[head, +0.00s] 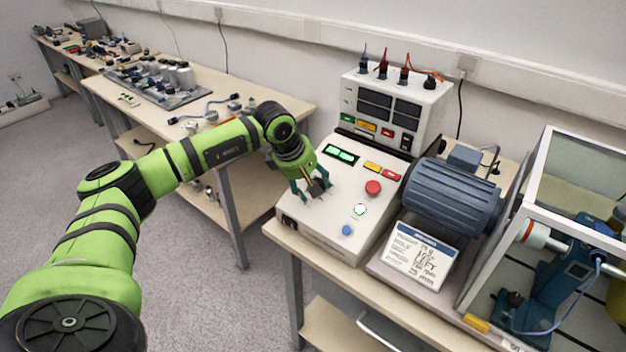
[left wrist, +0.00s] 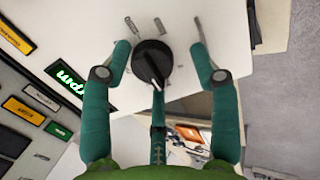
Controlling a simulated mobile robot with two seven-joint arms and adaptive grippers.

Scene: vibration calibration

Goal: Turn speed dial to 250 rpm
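The speed dial (left wrist: 152,64) is a round black knob with a pale pointer line, on the sloped white panel of the control console (head: 325,228). In the head view the dial (head: 318,187) is partly covered by my left gripper (head: 311,188). In the left wrist view my left gripper (left wrist: 161,52) is open, with green fingers on either side of the knob and a gap showing at both sides. Another finger lies below the knob; whether it touches cannot be told. The green-lit display (head: 341,154) shows text too small to read; "rpm" shows in the wrist view. My right gripper is out of view.
A red mushroom button (head: 373,188), a lit white-green button (head: 360,210) and a blue button (head: 346,230) sit right of the dial. A blue-grey motor (head: 452,197) and a written card (head: 420,256) stand further right. A meter box (head: 434,97) stands behind.

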